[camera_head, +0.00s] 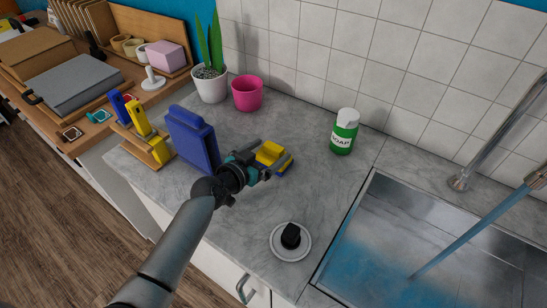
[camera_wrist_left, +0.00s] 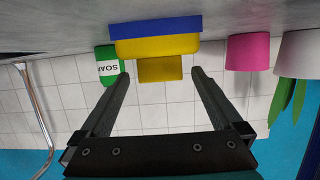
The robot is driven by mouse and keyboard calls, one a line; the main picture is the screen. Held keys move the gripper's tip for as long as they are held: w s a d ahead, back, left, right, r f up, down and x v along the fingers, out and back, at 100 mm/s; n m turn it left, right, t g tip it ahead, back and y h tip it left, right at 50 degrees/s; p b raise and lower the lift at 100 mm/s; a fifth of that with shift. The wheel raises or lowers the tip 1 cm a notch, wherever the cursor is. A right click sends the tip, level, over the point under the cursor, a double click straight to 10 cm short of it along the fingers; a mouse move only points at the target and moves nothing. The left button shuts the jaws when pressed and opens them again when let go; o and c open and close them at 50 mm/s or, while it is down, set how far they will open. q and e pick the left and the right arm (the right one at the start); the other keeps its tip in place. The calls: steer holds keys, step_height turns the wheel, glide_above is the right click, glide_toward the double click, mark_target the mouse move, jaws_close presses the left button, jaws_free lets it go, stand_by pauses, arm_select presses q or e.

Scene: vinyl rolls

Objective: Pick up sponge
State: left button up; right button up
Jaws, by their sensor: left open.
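The sponge (camera_head: 270,149) is yellow with a blue layer and lies on the grey counter, partly hidden behind my left gripper. My left gripper (camera_head: 274,162) reaches in from the lower left and is right at the sponge. In the left wrist view, which is upside down, the sponge (camera_wrist_left: 158,44) shows its yellow body against a blue layer, with a smaller yellow block face below it. There my left gripper (camera_wrist_left: 160,73) is open, one finger to each side and the sponge just past the tips. I cannot tell whether they touch. My right gripper is not in view.
A blue upright holder (camera_head: 192,138) stands close left of my gripper. A green soap bottle (camera_head: 344,132), pink pot (camera_head: 247,93) and potted plant (camera_head: 210,83) stand behind. A white dish (camera_head: 290,241) with a black item lies in front; the sink (camera_head: 440,230) is at right.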

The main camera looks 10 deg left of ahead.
arm_select(q)
steer(key=shift+x, duration=1.35)
steer(key=c, duration=1.4)
